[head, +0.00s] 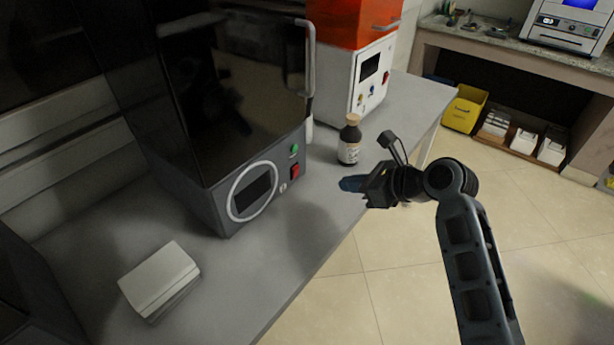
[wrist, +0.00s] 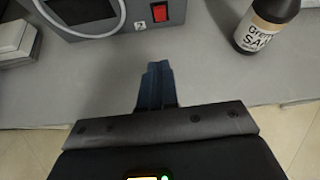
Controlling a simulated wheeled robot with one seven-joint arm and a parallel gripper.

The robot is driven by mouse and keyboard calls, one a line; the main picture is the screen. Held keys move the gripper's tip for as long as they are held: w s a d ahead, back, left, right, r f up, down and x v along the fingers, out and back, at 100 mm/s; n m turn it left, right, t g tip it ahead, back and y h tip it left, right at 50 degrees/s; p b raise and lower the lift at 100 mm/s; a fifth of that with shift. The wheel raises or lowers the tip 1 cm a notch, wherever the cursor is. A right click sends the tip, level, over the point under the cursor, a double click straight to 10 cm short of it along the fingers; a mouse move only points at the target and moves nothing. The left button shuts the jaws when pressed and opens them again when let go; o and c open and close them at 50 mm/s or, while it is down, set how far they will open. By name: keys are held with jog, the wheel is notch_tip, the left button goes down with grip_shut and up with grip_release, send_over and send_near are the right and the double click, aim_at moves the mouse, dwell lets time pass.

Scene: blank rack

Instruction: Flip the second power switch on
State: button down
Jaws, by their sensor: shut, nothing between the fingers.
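A red rocker switch (head: 295,171) sits on the front panel of the dark machine (head: 214,200), below a green button (head: 294,149). The red switch also shows in the wrist view (wrist: 159,12), at the top, ahead of the fingertips. My gripper (head: 352,184) is shut and empty, over the front edge of the bench. In the wrist view my gripper (wrist: 157,68) points at the bench, apart from the switch. A second machine, orange and white (head: 340,80), stands farther back with small controls on its front. I cannot tell its switch positions.
A brown bottle (head: 350,142) with a pale label stands on the grey bench (head: 280,262), close to my gripper. A white box (head: 159,277) lies at the front left. The bench in front of the dark machine's switch is clear.

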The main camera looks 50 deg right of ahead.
jog(key=shift+d+r, duration=0.15)
jog(key=shift+r, duration=0.1)
jog(key=shift+w, duration=0.1)
send_near(296, 173)
jog(key=f, duration=0.3)
jog(key=shift+w+f, duration=0.25)
jog(key=w, duration=0.3)
jog(key=shift+w+r, duration=0.15)
jog(key=shift+r, duration=0.1)
jog(key=shift+w, duration=0.5)
